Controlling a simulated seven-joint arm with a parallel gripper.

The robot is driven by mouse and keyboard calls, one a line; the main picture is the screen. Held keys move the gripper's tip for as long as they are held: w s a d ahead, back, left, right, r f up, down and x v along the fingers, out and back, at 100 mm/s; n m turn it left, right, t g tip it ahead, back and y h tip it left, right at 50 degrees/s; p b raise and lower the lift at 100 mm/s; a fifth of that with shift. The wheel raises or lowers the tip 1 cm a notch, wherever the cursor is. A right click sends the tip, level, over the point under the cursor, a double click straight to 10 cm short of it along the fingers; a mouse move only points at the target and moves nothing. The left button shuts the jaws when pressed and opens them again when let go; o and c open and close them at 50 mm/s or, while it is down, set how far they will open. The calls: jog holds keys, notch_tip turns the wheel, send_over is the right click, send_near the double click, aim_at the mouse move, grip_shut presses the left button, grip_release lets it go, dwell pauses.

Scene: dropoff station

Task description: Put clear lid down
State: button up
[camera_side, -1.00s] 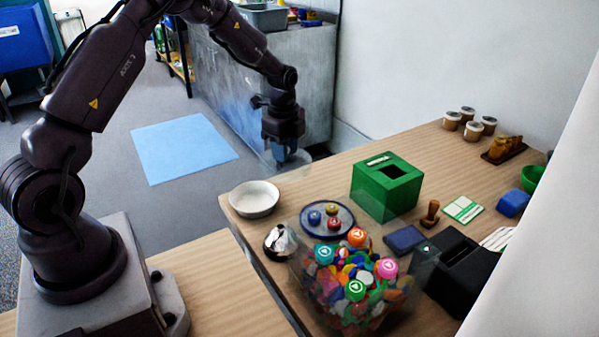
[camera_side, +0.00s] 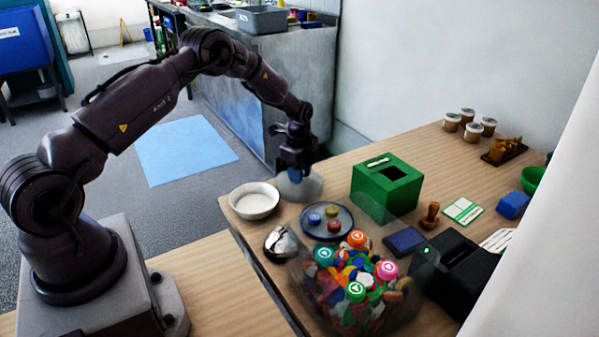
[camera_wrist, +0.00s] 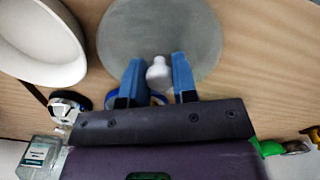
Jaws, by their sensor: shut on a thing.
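The clear lid (camera_side: 303,188) is a round, see-through disc with a pale knob. My gripper (camera_side: 296,176) is shut on the knob and holds the lid over the back left part of the wooden table, right of the white bowl. In the wrist view the blue fingertips (camera_wrist: 158,78) pinch the white knob, and the greyish lid (camera_wrist: 185,30) spreads out beyond them. I cannot tell whether the lid touches the table.
The white bowl (camera_side: 254,200) stands close at the left. A blue-rimmed round tray (camera_side: 341,224) with small coloured pieces lies in front, and a green slotted box (camera_side: 386,188) at the right. A clear bin of coloured caps (camera_side: 350,290) stands nearer the camera.

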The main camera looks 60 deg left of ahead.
jog(key=shift+f, duration=0.15)
jog(key=o, duration=0.9)
jog(key=shift+o, duration=0.2)
